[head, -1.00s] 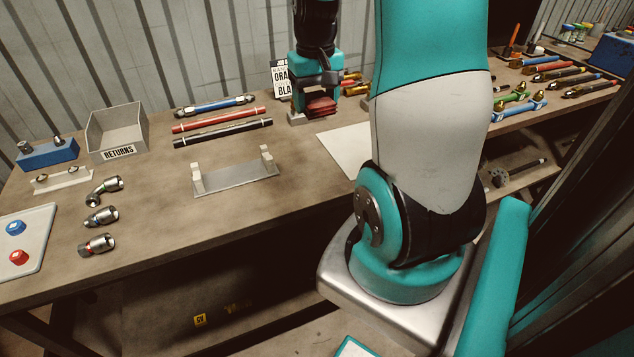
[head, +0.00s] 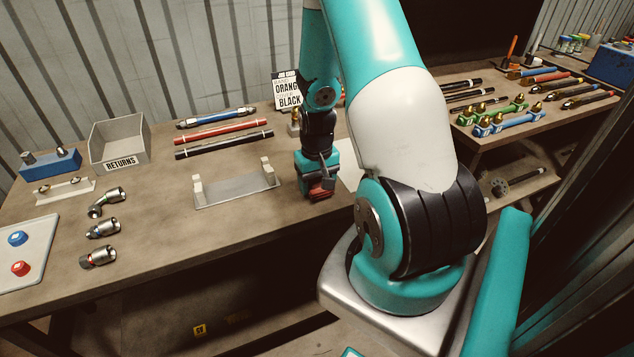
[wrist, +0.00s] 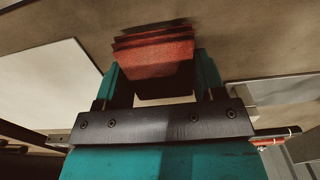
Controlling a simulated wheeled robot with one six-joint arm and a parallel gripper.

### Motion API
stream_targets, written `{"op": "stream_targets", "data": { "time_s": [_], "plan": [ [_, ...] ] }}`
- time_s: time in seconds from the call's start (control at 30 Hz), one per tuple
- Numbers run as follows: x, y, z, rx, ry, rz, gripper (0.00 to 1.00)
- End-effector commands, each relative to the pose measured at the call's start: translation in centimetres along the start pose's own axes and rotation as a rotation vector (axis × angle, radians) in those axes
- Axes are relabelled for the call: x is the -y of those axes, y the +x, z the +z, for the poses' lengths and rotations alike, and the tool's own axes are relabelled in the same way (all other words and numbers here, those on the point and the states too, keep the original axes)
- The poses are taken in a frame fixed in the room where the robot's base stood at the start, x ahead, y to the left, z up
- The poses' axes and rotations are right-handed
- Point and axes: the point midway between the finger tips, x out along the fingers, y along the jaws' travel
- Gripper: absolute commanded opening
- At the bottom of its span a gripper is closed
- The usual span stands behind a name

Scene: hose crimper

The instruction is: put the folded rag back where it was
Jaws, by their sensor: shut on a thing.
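The folded red rag (wrist: 153,55) is between the two fingers of my gripper (wrist: 155,80) in the wrist view, with its layers showing at the far edge. My gripper is shut on it. In the head view the rag (head: 321,193) hangs under my gripper (head: 320,182), over the bench between the grey bracket stand and the white sheet. A dark shadow lies by the rag in the wrist view. I cannot tell whether the rag touches the bench.
The grey stand (head: 238,189) with two upright posts is left of my gripper. A white sheet (head: 350,176) lies to its right, partly behind my arm. Red and black hoses (head: 222,131), a RETURNS bin (head: 119,142) and metal fittings (head: 103,229) lie further left. Bare bench lies in front.

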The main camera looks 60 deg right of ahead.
Motion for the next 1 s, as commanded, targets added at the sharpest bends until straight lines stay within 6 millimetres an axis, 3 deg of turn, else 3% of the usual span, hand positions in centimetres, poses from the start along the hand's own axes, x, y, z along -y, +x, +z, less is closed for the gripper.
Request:
{"op": "stream_targets", "data": {
  "time_s": [0.43,0.47,0.53,0.83,1.0],
  "plan": [
    [0.0,1.0,0.0,-0.001,0.000,0.000,0.44],
    [0.0,0.9,0.0,-0.001,0.000,0.000,0.70],
    [0.0,0.8,0.0,-0.001,0.000,0.000,0.86],
    [0.0,0.7,0.0,-0.001,0.000,0.000,0.89],
    [0.0,-0.8,-0.1,-0.005,0.000,0.001,0.89]
  ]
}}
